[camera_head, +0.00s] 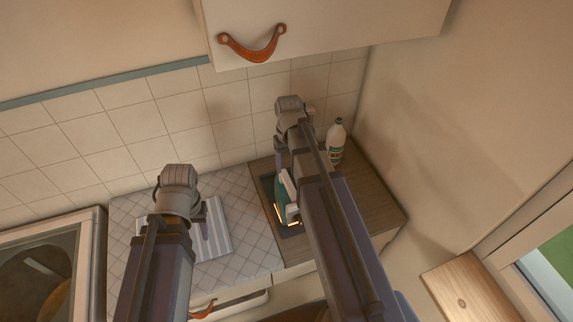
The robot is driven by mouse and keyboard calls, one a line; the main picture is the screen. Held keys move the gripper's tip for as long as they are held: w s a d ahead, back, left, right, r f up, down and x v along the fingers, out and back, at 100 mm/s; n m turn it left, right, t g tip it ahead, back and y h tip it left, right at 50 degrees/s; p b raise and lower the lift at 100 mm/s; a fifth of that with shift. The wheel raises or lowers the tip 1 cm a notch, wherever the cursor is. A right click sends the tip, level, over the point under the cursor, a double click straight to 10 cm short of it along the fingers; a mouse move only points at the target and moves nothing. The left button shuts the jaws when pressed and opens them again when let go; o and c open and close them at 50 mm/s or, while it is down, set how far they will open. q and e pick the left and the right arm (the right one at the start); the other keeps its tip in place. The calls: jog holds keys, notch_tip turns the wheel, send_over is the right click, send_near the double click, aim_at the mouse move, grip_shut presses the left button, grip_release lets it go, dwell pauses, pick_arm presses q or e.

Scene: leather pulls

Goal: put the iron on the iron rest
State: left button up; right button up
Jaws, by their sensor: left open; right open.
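The iron (283,199), teal and white, is on the right-hand wooden counter in the head view, partly hidden behind my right arm. It is over a dark flat iron rest (266,187) with orange marks; I cannot tell whether it sits fully on it. My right gripper (281,158) points down just beyond the iron's upper end; it is open, its fingertips mostly hidden by my arm. My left gripper (205,222) is open and empty over a striped cloth on the ironing surface.
The striped cloth (221,240) lies on the quilted grey top (135,213). A white bottle (336,143) stands at the back of the wooden counter (375,197), right of my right arm. A cabinet with a leather pull (254,54) hangs above. A round-windowed appliance (45,275) is at left.

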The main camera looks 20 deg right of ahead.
jog(key=s+a+n, duration=0.2)
jog(key=s+a, duration=0.4)
jog(key=a, duration=0.4)
jog(key=s+a+n+h, duration=0.1)
jog(key=s+a+n, duration=0.1)
jog(key=s+a, duration=0.4)
jog(key=a, duration=0.4)
jog(key=shift+s+a, duration=0.15)
jog(key=shift+s, duration=0.15)
